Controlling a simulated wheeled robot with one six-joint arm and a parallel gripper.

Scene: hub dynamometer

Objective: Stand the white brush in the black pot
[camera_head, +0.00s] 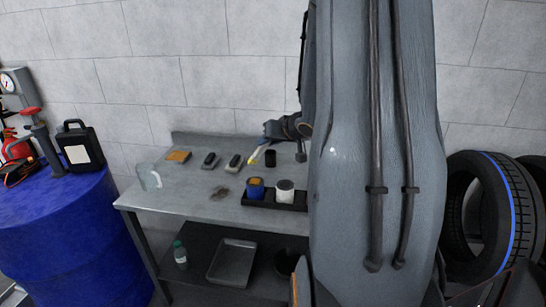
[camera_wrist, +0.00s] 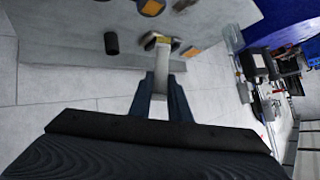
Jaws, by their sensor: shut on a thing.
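My gripper (camera_head: 270,131) is above the back of the grey workbench, partly hidden by my arm in the head view. In the wrist view my gripper (camera_wrist: 160,90) is shut on the white brush (camera_wrist: 161,68), its two fingers on either side of it. The brush (camera_head: 257,154) has a yellow part toward its far end and slants down and left in the head view. The black pot (camera_head: 270,158) stands on the bench just right of the brush's lower end. In the wrist view the black pot (camera_wrist: 111,43) is left of the brush, apart from it.
An orange block (camera_head: 178,156) and two dark oblong things (camera_head: 210,160) (camera_head: 234,161) lie left of the pot. A black tray (camera_head: 300,199) with a blue jar (camera_head: 255,189) and a white jar (camera_head: 285,191) is in front. A clear mug (camera_head: 149,178) stands at the left edge.

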